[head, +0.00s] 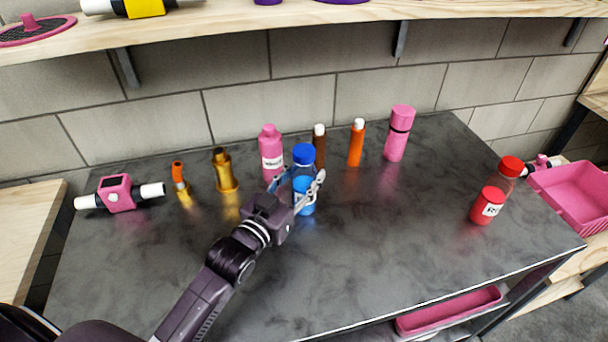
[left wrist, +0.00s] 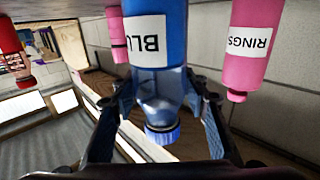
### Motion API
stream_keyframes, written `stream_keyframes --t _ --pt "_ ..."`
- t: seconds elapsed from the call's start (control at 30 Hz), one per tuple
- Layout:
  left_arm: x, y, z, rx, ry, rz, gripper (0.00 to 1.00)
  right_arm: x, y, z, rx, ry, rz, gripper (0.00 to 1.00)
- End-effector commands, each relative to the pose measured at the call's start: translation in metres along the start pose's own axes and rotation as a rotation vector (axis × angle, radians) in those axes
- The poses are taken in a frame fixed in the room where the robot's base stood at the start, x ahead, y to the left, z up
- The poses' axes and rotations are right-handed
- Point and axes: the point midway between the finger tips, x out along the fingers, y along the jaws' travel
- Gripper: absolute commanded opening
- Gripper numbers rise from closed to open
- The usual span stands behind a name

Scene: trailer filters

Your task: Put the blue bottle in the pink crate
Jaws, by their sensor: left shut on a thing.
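The pink crate (head: 572,198) is at the far right, beyond the counter's right end. My right gripper is not in view.
A pink bottle (head: 271,152) stands close left of the blue one. Brown (head: 319,148), orange (head: 356,143) and pink (head: 399,134) containers stand behind and right. A red bottle (head: 489,202) is near the right edge. A pink tray (head: 450,310) sits below the counter.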

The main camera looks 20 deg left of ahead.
Motion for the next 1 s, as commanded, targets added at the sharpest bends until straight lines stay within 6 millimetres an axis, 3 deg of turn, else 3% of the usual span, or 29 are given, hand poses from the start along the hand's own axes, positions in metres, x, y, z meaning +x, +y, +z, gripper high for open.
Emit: stream_keyframes --t 0.33,0.37,0.5,0.87,1.0 --pt "0.0 0.0 0.001 0.001 0.005 0.001 0.08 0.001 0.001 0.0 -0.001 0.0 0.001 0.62" --pt "0.0 0.0 0.002 0.001 0.002 0.0 0.44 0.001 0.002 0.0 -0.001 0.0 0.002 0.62" --pt "0.0 0.0 0.002 0.001 0.002 0.0 0.59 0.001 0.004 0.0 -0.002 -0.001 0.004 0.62" --pt "-0.001 0.0 -0.002 0.001 0.001 0.0 0.59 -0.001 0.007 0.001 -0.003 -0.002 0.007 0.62" --pt "-0.016 0.0 0.001 0.001 -0.002 0.001 0.59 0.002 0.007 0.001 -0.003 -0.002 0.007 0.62"
